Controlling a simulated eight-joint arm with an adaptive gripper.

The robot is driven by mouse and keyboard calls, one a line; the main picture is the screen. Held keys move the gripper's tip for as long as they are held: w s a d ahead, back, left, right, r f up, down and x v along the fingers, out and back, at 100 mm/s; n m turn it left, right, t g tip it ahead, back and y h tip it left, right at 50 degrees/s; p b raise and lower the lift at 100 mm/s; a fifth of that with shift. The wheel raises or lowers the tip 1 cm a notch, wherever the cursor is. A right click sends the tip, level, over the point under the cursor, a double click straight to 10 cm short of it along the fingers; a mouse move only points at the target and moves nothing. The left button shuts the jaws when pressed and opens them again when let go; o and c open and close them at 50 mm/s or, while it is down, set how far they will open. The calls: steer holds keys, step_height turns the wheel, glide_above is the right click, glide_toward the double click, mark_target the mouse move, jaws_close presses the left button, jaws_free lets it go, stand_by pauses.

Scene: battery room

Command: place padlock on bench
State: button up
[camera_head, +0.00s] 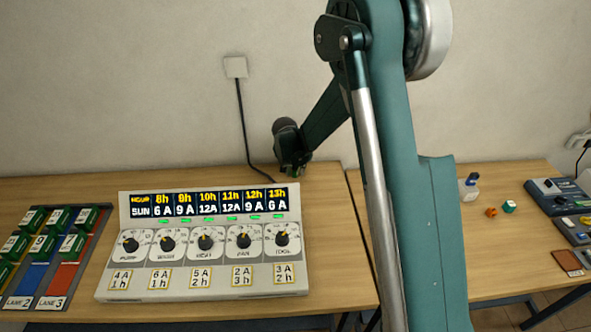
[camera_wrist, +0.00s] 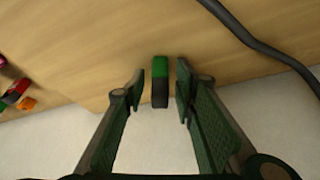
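My gripper (camera_head: 295,170) is low over the back of the wooden bench (camera_head: 335,235), just behind the grey console. In the wrist view my gripper (camera_wrist: 160,88) has its two fingers apart. A narrow block, green at one end and black at the other, which may be the padlock (camera_wrist: 160,82), shows between the fingertips. A gap shows on each side of it, so the fingers do not look closed on it. Whether it touches the bench (camera_wrist: 110,45) cannot be told. In the head view it is too small and dark to make out.
The grey console (camera_head: 205,245) with dials and a lit display fills the bench front. A rack of coloured lanes (camera_head: 50,260) lies left. A dark cable (camera_head: 243,125) hangs from a wall socket (camera_head: 236,67). A second bench at right holds an orange die (camera_head: 491,212), a bottle and devices.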

steer(key=shift+r, duration=0.2)
steer(key=v, duration=1.2)
steer(key=shift+p, duration=0.35)
steer(key=shift+s+f, duration=0.1)
stand_by(0.5)
